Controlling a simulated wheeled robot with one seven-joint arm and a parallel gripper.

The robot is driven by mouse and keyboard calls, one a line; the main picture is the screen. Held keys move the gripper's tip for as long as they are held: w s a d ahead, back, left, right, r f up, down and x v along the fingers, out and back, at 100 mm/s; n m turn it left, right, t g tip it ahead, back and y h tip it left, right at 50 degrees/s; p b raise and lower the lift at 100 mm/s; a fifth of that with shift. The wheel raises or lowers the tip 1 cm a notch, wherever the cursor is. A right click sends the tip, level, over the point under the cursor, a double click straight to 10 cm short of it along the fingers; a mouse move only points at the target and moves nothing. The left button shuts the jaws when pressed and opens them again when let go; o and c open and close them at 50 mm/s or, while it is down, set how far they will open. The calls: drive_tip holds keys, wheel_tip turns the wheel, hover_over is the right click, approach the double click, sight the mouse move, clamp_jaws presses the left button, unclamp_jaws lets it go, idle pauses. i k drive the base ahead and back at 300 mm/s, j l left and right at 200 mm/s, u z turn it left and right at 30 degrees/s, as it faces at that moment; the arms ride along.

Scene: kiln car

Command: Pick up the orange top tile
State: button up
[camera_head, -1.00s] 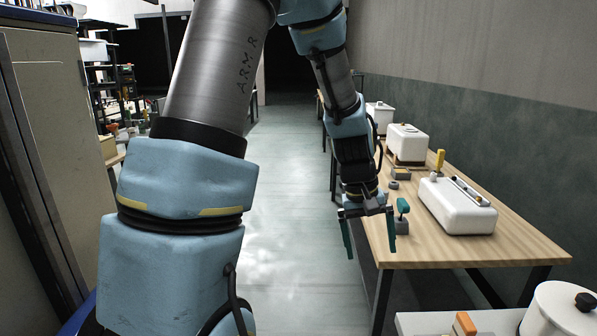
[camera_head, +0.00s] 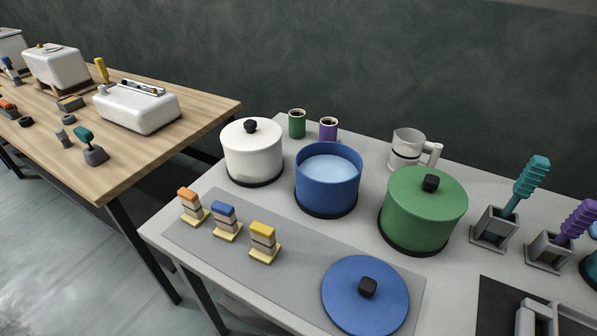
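The orange top tile (camera_head: 187,193) lies on top of a small stack of light and dark layers on a yellow base. This stack is the leftmost of three on a grey mat (camera_head: 310,274) near the front edge of the grey table. My gripper is not in view now, so I cannot see whether it is open or shut.
Beside it stand a stack with a blue top (camera_head: 223,209) and one with a yellow top (camera_head: 263,230). Behind are a white pot (camera_head: 252,158), an open blue pot (camera_head: 328,184) and a green pot (camera_head: 424,212). A blue lid (camera_head: 365,296) lies to the right. A wooden table (camera_head: 150,150) stands left.

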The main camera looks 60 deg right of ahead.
sight(195, 214)
drive_tip(key=z, duration=2.25)
drive_tip(key=u, duration=0.9)
drive_tip(key=k+u, duration=0.1)
drive_tip(key=u, duration=0.35)
drive_tip(key=l+u, duration=0.1)
drive_tip(key=u, duration=0.8)
drive_tip(key=k+u, duration=0.1)
drive_tip(key=u, duration=0.4)
drive_tip(key=k+j+u, duration=0.1)
drive_tip(key=k+j, duration=0.75)
drive_tip(key=k, duration=0.15)
